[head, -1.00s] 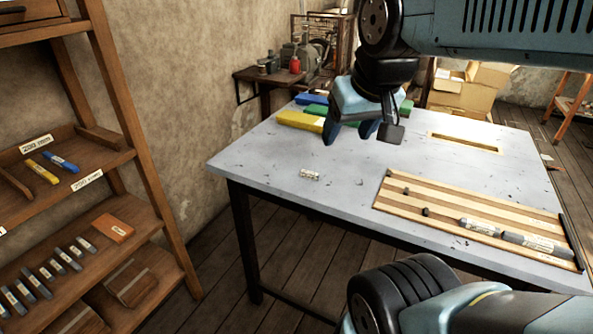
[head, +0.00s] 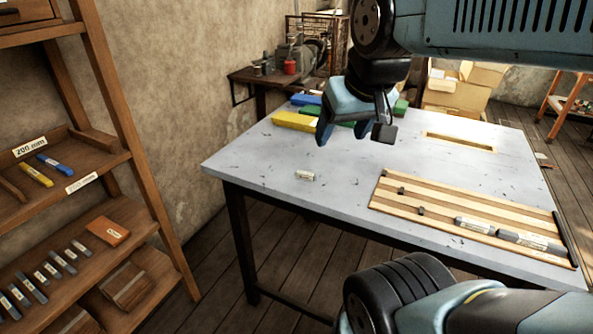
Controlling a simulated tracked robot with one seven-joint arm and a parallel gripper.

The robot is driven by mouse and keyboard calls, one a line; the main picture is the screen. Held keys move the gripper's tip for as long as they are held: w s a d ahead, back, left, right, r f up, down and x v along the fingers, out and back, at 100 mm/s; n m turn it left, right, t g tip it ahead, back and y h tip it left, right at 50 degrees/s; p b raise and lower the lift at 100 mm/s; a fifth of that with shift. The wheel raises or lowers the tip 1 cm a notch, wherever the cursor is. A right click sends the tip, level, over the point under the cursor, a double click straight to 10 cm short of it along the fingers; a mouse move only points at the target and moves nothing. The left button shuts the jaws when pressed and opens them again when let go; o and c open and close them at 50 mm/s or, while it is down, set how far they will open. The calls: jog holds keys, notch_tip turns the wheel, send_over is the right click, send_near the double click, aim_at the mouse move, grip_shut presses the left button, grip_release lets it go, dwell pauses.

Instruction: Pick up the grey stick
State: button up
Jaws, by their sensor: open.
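Several grey sticks with pale labels (head: 54,270) lie side by side on a lower shelf at the left. Two grey cylindrical pieces (head: 475,226) lie end to end on the striped wooden board at the table's right. A short grey piece with a pale label (head: 304,176) lies alone on the tabletop. The view does not show which one is the task's stick. My gripper (head: 342,134) is open and empty, fingers pointing down, above the far part of the table. All the grey pieces are apart from it.
Yellow (head: 297,121), blue (head: 306,99) and green bars lie on the table behind my gripper, partly hidden. The wooden board (head: 400,207) fills the table's right front. The wooden shelf rack (head: 130,110) stands left, with floor between it and the table (head: 255,160).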

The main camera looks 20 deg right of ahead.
jog(key=shift+w, duration=0.15)
jog(key=shift+c, duration=1.3)
jog(key=w+f+n+g, duration=0.1)
jog(key=w, duration=0.3)
jog(key=w+n+g, duration=0.1)
jog(key=w+n, duration=0.1)
jog(key=w, duration=0.2)
jog(key=w+f+n+g, duration=0.1)
jog(key=w+n, duration=0.1)
jog(key=w, duration=0.2)
jog(key=shift+w+d+f, duration=0.1)
jog(key=shift+d+f, duration=0.2)
jog(key=shift+c, duration=0.6)
jog(key=n+g, duration=0.3)
jog(key=n, duration=0.2)
send_over(304, 172)
notch_tip(304, 172, down, 9)
notch_tip(304, 172, down, 8)
jog(key=shift+r, duration=0.25)
jog(key=shift+f, duration=2.6)
